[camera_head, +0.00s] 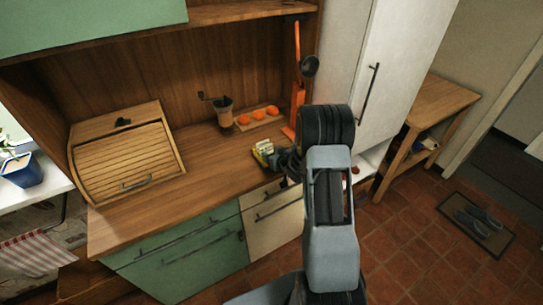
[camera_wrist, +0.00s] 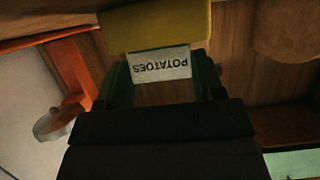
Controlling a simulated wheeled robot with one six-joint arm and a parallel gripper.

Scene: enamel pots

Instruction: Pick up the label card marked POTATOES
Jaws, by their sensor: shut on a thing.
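The label card marked POTATOES (camera_wrist: 160,66) is white with dark letters and shows upside down in the wrist view. My gripper (camera_wrist: 163,82) is shut on it, with one dark finger at each side of the card. A yellow piece (camera_wrist: 155,28) lies just beyond the card; I cannot tell whether they touch. In the head view my gripper (camera_head: 275,159) is over the right end of the wooden counter, by the small yellow thing (camera_head: 262,147). The card's lettering is too small to read there.
On the counter (camera_head: 190,182) stand a roll-top bread box (camera_head: 128,160), a coffee grinder (camera_head: 223,113) and a tray with orange round things (camera_head: 256,113). An orange upright stand (camera_head: 297,90) is behind my gripper. A tall white cabinet (camera_head: 350,70) is to the right. The counter's middle is clear.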

